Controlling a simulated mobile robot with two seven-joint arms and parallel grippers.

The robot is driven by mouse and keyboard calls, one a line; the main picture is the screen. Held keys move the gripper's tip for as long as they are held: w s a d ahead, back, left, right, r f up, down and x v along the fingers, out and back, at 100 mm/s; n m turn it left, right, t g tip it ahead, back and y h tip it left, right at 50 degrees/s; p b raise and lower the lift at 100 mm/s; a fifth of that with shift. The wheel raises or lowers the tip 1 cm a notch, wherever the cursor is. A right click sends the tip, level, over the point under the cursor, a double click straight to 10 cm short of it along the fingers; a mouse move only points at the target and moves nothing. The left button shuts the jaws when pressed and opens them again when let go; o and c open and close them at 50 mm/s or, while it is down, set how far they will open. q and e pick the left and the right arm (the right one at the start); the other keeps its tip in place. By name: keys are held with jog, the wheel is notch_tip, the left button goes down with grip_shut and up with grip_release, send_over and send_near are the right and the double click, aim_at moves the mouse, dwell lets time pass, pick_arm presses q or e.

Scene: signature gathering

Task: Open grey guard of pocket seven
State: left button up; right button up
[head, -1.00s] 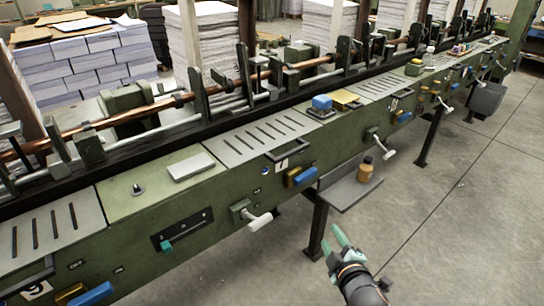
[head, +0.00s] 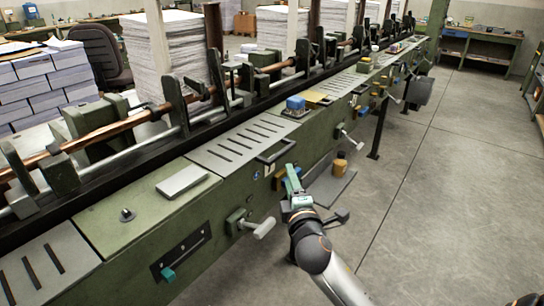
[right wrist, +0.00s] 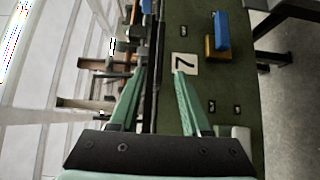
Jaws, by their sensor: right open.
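The grey guard of pocket seven (head: 232,146) is a slotted plate lying flat on the green machine's top. Its black bar handle (head: 276,151) is at its front right edge. My right gripper (head: 291,174) has green fingers and is in front of the machine, just below and right of the handle, apparently apart from it. In the right wrist view the fingers (right wrist: 160,70) are spread with nothing visibly held. The "7" label (right wrist: 184,64) shows beside the right fingertip there. The guard is hard to make out in that view. My left gripper is not in view.
A blue-and-yellow block (right wrist: 220,36) sticks out near the label. A white-handled lever (head: 258,228) projects from the machine's front, left of my arm. Open floor (head: 450,200) lies right.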

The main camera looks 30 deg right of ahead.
aim_at(283, 155)
jog(key=x, duration=1.2)
jog(key=shift+w+d+b, duration=0.2)
jog(key=shift+b, duration=0.2)
grip_shut()
dwell(0.9)
